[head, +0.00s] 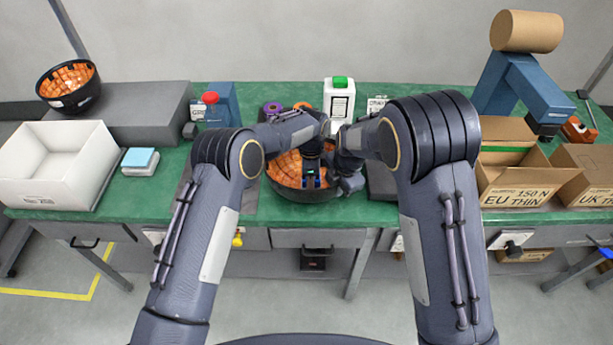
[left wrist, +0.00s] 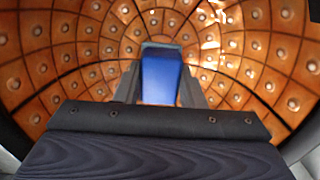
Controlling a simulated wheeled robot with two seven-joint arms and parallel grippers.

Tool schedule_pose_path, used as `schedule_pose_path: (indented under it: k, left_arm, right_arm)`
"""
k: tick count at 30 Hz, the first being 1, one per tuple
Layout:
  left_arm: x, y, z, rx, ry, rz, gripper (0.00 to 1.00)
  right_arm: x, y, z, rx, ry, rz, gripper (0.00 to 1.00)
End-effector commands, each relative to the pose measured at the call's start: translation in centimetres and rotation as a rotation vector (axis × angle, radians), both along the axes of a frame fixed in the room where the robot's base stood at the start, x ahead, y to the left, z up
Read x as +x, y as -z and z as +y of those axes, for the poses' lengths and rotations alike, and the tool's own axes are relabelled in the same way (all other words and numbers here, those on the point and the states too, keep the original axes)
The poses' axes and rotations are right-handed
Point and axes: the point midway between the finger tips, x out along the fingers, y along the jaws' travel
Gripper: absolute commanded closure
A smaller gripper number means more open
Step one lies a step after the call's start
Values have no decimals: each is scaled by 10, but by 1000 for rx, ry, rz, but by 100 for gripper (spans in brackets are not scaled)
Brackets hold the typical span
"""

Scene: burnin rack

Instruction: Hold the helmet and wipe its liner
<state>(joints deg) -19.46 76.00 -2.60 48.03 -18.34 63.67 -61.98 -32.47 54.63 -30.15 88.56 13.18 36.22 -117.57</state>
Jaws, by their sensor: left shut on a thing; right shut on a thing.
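The helmet (head: 284,190) rests bowl-up on the bench in the head view, a black shell with an orange padded liner (head: 283,168). The studded liner fills the left wrist view (left wrist: 60,60). My left gripper (head: 313,182) reaches down inside the bowl. It is shut on a blue wipe (left wrist: 163,78), seen between its fingers against the liner; whether it touches the liner is unclear. My right gripper (head: 350,183) is shut on the helmet's right rim; its fingertips are partly hidden.
A second orange-lined helmet (head: 70,86) sits on a grey block (head: 130,112) at left. A white bin (head: 58,165) and a blue-topped stack (head: 140,160) are nearby. A green-capped bottle (head: 339,98) stands behind the helmet. Open cartons (head: 515,165) and a blue stand (head: 530,95) are at right.

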Motion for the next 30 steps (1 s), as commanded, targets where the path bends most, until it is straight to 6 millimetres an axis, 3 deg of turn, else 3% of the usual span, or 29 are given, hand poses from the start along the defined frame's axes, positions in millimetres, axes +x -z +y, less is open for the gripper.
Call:
schedule_pose_path:
  k: [5, 17, 30]
  left_arm:
    - [-2, 3, -2, 0, 1, 7, 82]
    - [-2, 2, 18, 2, 0, 8, 82]
    - [-2, -2, 8, 1, 1, 4, 82]
  right_arm:
    - [1, -1, 1, 1, -1, -4, 100]
    - [1, -1, 0, 1, 0, -4, 100]
    - [1, -1, 0, 1, -1, -4, 100]
